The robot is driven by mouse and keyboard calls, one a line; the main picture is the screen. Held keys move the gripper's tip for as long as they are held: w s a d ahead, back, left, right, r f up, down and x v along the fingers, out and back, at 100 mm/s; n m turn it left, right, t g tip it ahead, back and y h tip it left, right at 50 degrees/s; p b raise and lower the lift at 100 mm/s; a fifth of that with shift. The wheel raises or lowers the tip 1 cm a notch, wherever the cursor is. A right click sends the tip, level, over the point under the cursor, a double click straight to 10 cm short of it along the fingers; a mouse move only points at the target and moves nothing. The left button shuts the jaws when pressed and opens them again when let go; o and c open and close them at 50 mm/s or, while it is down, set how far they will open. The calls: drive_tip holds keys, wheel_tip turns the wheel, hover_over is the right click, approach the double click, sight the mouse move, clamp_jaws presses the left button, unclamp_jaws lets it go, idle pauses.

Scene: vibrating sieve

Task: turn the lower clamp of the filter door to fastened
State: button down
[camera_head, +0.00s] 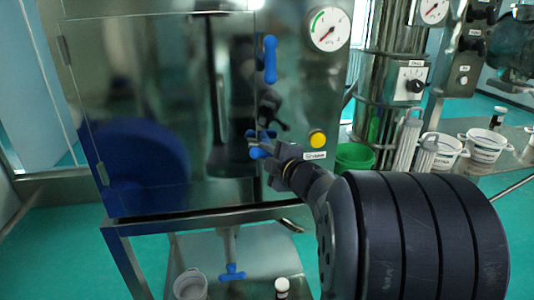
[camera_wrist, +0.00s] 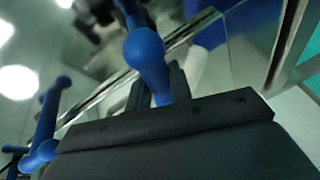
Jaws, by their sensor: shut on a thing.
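The filter door (camera_head: 150,110) is a large shiny metal panel, and it looks closed. Its upper clamp (camera_head: 270,60) is a blue handle standing roughly upright at the door's right edge. The lower clamp (camera_head: 258,153) is a blue handle lower on that edge, partly hidden by my gripper (camera_head: 268,147). In the wrist view the lower clamp (camera_wrist: 148,55) has a round blue end, and my gripper (camera_wrist: 160,88) is shut on it. Its exact angle is hard to tell. Another blue handle (camera_wrist: 45,125) shows at the left of the wrist view.
A gauge (camera_head: 328,29) and a yellow button (camera_head: 317,138) sit on the panel right of the door. Below are a blue valve handle (camera_head: 232,272) and a grey cup (camera_head: 190,285). A green bucket (camera_head: 355,157) and white tubs (camera_head: 485,148) stand at right.

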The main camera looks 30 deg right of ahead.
drive_tip(key=shift+n+g+h+p, duration=0.35)
drive_tip(key=shift+n+g, duration=0.15)
drive_tip(key=shift+n, duration=0.6)
drive_tip(key=shift+f, duration=0.1)
drive_tip(key=c, duration=1.3)
unclamp_jaws()
drive_tip(key=s, duration=0.3)
drive_tip(key=s+r, duration=0.1)
drive_tip(key=s, duration=0.3)
drive_tip(key=s+r, duration=0.1)
drive_tip(key=s, duration=0.2)
drive_tip(key=shift+s+d+p, duration=0.25)
drive_tip(key=shift+p, duration=0.15)
drive_tip(key=w, duration=0.3)
drive_tip(key=w+f, duration=0.1)
drive_tip(key=w, duration=0.3)
drive_tip(key=w+f, duration=0.1)
drive_tip(key=w, duration=0.2)
drive_tip(key=shift+w+a+b, duration=0.25)
drive_tip(key=shift+w+b, duration=0.1)
drive_tip(key=shift+b, duration=0.05)
